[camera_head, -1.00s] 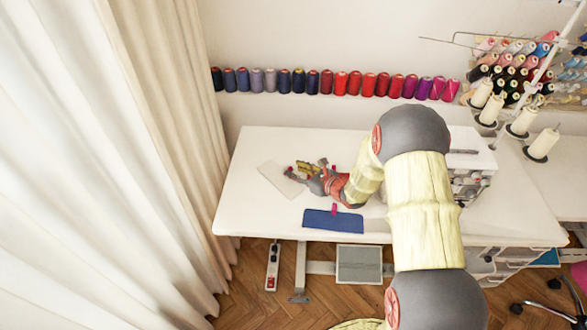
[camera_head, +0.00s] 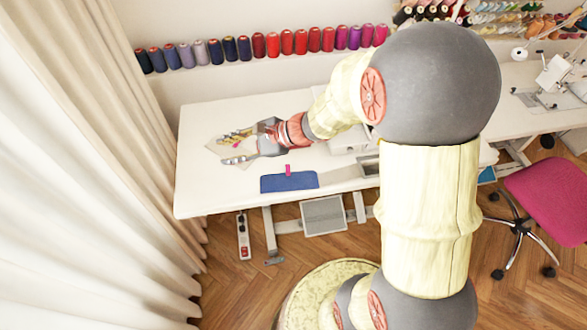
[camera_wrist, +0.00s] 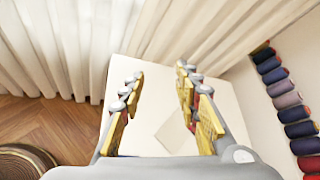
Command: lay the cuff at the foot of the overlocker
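A pale, flat piece (camera_head: 217,149) lies on the left part of the white table. It also shows between my fingers in the wrist view (camera_wrist: 173,132). A dark blue flat piece (camera_head: 289,182) with a pink clip lies near the table's front edge. I cannot tell which of the two is the cuff. My gripper (camera_head: 232,147) is over the pale piece; its fingers stand apart with nothing between them in the wrist view (camera_wrist: 160,74). A white machine (camera_head: 345,142), perhaps the overlocker, is mostly hidden behind my arm.
A row of thread spools (camera_head: 287,42) stands along the wall behind the table (camera_head: 205,195). Curtains (camera_head: 80,150) hang close on the left. Another white sewing machine (camera_head: 558,75) stands on the far right table, with a pink chair (camera_head: 550,195) in front.

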